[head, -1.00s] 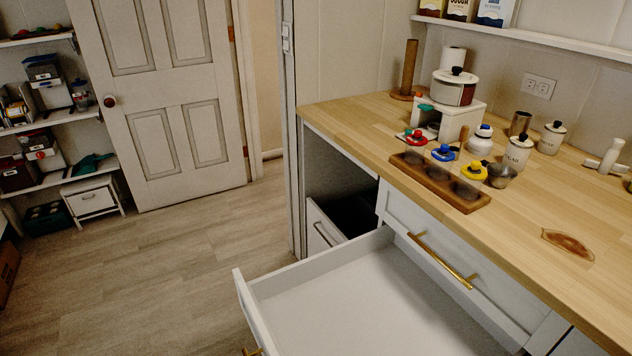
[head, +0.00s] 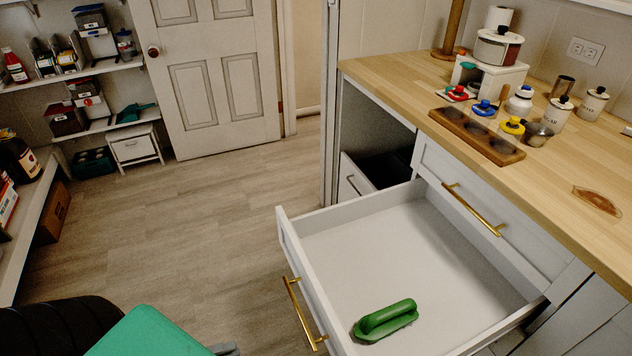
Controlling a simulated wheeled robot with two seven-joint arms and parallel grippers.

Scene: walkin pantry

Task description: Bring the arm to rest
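At the bottom left of the head view a black ribbed part and a teal block (head: 150,333) show, with a small grey piece (head: 226,349) beside them. These look like my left arm. The fingers of my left gripper cannot be made out, so its opening is unclear. It is left of the open drawer (head: 345,208), apart from it. My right gripper is not in view.
The white drawer with a brass handle (head: 305,315) juts into the floor space. The wooden counter (head: 560,195) holds a dark tray (head: 475,137), jars and a pot (head: 497,46). Loaded shelves (head: 32,230) stand at the left. The floor (head: 190,220) in the middle is clear.

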